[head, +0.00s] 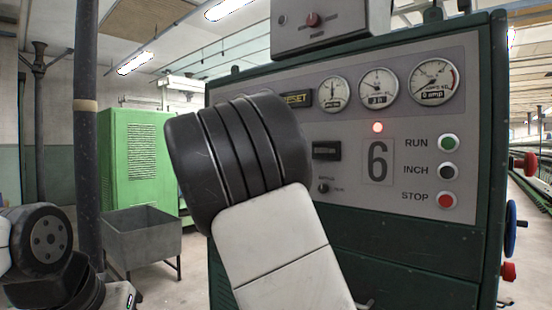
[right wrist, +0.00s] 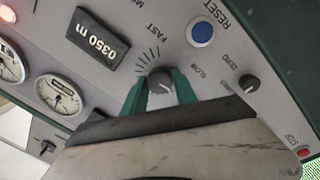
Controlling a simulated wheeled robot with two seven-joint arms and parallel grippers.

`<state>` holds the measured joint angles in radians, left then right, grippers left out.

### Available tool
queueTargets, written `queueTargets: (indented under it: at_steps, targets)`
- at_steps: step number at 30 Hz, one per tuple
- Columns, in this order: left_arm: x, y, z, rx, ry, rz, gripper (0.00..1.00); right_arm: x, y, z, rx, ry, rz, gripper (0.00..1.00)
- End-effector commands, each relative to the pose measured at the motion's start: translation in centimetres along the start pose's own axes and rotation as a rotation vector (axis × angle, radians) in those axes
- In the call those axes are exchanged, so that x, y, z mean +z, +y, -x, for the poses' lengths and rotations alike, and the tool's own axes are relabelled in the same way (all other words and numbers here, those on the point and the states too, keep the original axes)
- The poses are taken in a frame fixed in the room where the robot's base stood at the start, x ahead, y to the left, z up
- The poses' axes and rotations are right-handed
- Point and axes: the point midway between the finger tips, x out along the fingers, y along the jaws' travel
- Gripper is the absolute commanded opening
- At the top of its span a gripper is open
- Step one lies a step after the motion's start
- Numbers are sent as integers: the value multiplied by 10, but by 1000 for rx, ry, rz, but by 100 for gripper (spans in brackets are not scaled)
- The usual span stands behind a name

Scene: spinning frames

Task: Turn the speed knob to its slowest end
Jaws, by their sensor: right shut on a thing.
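The speed knob (right wrist: 160,76) is a small dark round knob on the grey panel in the right wrist view. Tick marks fan around it, with FAST printed above and SLOW to its right in that view. My right gripper (right wrist: 161,84) has its two green fingers on either side of the knob and is shut on it. I cannot clearly read which way the knob's pointer faces. In the head view my own right arm hides the knob and right gripper. Parts of my left arm show at lower left, but its fingers are out of view.
The machine panel (head: 420,75) carries dials, a red lamp (head: 378,127) and RUN, INCH and STOP buttons (head: 446,200). In the right wrist view a blue RESET button (right wrist: 202,33), a second dark knob (right wrist: 249,83) and a counter (right wrist: 97,40) lie near the speed knob.

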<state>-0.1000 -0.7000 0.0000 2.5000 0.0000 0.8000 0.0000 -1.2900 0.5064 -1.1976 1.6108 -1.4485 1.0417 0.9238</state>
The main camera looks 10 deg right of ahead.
Motion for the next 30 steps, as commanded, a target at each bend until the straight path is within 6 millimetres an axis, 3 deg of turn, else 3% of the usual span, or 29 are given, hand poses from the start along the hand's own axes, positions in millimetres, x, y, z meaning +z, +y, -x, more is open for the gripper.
queueTargets:
  at_steps: [15, 30]
  targets:
    - [0, 0, 0, 0, 0, 0, 36, 0, 1, 0, -2, 34, 451, 0]
    - [0, 0, 0, 0, 0, 0, 36, 1, 2, 0, -2, 48, 649, 0]
